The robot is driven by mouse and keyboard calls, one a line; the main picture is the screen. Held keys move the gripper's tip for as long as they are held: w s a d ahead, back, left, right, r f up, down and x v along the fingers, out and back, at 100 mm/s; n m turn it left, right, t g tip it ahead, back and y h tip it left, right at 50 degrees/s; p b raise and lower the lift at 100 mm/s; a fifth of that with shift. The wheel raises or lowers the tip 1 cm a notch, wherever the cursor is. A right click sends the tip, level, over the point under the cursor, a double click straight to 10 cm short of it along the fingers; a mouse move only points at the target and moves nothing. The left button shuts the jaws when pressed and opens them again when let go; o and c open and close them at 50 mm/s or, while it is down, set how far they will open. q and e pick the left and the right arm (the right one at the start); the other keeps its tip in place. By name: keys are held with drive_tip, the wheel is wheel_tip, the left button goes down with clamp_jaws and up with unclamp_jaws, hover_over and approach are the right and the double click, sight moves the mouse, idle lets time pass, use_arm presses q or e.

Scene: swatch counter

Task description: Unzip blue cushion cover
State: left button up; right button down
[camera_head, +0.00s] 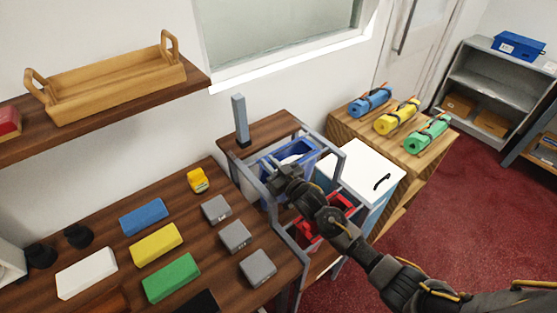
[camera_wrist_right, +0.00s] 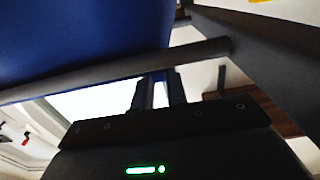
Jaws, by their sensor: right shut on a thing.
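No zip or fabric cushion cover shows clearly. A flat blue block (camera_head: 143,216) lies on the dark wood counter, and I cannot tell whether it is the cover. My right gripper (camera_head: 272,183) is away to its right, at the grey-framed rack by the blue bin (camera_head: 305,160). In the right wrist view its fingers (camera_wrist_right: 160,90) meet a grey bar (camera_wrist_right: 205,51) below a large blue surface (camera_wrist_right: 90,35). It is shut, apparently on that bar; the fingertips are partly hidden. My left gripper is not in view.
Yellow (camera_head: 157,244) and green (camera_head: 171,277) blocks, a white block (camera_head: 87,272) and grey boxes (camera_head: 235,235) crowd the counter. A red bin (camera_head: 305,232) sits low in the rack. Blue, yellow and green rolls (camera_head: 397,117) lie on a wooden cabinet. Red floor is open at right.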

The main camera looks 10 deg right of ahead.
drive_tip(key=shift+s+a, duration=0.15)
drive_tip(key=shift+a, duration=0.1)
drive_tip(key=c, duration=1.4)
unclamp_jaws()
drive_tip(key=shift+a, duration=0.1)
drive_tip(key=shift+d+f, duration=0.1)
drive_tip(key=shift+d, duration=0.1)
drive_tip(key=shift+s+d, duration=0.2)
drive_tip(key=shift+s, duration=0.15)
drive_tip(key=b+v, duration=0.2)
drive_tip(key=v, duration=0.8)
drive_tip(key=shift+a, duration=0.1)
